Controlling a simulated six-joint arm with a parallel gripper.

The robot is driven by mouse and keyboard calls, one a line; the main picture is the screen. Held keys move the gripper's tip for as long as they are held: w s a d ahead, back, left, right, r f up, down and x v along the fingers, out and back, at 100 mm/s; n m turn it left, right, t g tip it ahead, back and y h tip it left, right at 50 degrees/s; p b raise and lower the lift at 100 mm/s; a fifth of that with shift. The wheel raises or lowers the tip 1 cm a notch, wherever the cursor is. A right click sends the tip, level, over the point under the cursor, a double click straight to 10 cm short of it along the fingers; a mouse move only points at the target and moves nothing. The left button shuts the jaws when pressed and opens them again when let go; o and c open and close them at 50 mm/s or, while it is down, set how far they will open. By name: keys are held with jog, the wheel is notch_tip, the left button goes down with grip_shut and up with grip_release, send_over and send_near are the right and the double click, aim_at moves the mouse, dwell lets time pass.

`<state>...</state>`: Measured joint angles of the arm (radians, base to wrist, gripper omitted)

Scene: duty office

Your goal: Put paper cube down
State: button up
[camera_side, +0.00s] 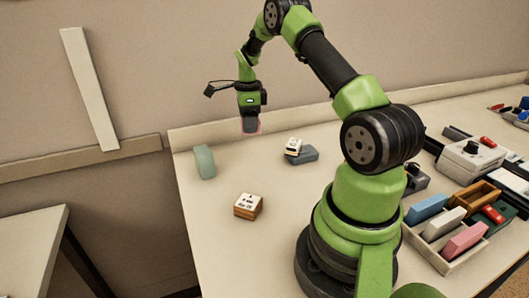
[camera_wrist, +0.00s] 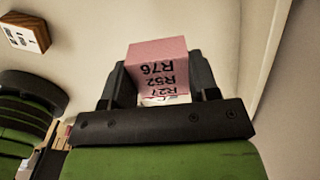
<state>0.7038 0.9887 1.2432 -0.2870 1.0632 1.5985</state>
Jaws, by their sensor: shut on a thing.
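The paper cube is a pink block with rows of black print, such as R76 and R52, on one face. In the wrist view the cube (camera_wrist: 158,54) sits between the two dark fingers of my gripper (camera_wrist: 160,84), which are shut on it. In the side view my gripper (camera_side: 250,125) points down near the back left of the table, and only thin pink edges of the cube (camera_side: 259,129) show around the fingers. The fingers hide most of the cube there. I cannot tell how high the cube is above the table.
A wooden block with a printed white top (camera_side: 248,206) lies nearer the front. A small white-topped block (camera_side: 293,146) rests by a blue-grey piece (camera_side: 304,155). Bare table (camera_side: 225,180) lies between them.

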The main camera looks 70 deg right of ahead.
jog(key=s+a+n, duration=0.2)
jog(key=s+a, duration=0.2)
jog(key=s, duration=0.7)
send_near(304, 201)
jog(key=shift+s+f+n, duration=0.1)
jog(key=shift+f+n, duration=0.2)
jog(key=shift+f, duration=0.65)
jog(key=shift+d+f, duration=0.1)
jog(key=shift+f, duration=2.2)
jog(key=shift+f, duration=0.15)
jog(key=o, duration=0.9)
